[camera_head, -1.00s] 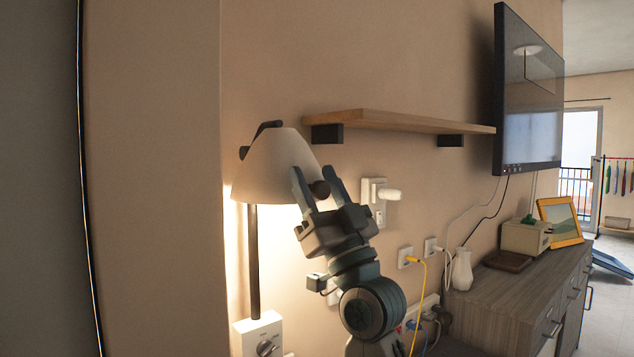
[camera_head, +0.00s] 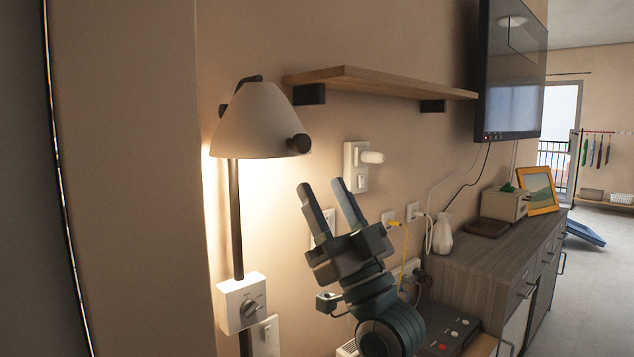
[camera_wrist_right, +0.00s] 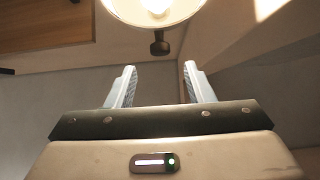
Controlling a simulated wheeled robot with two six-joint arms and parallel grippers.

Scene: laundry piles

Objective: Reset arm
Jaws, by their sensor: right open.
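My right gripper (camera_head: 330,205) is open and empty in the head view, its fingers pointing up, below and to the right of the wall lamp's white shade (camera_head: 258,122). The lit lamp has a dark knob (camera_head: 299,143) at its rim, and the gripper is apart from it. In the right wrist view the open fingers (camera_wrist_right: 158,85) show with the dark knob (camera_wrist_right: 160,46) and the glowing shade (camera_wrist_right: 128,14) beyond them. My left gripper is not in view.
A wooden shelf (camera_head: 385,82) sticks out above, with a TV (camera_head: 513,75) to its right. A white switch plate (camera_head: 354,170) is on the wall. A dial box (camera_head: 241,302) sits on the lamp's pole. A dresser (camera_head: 500,262) with a vase (camera_head: 442,235) stands at right.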

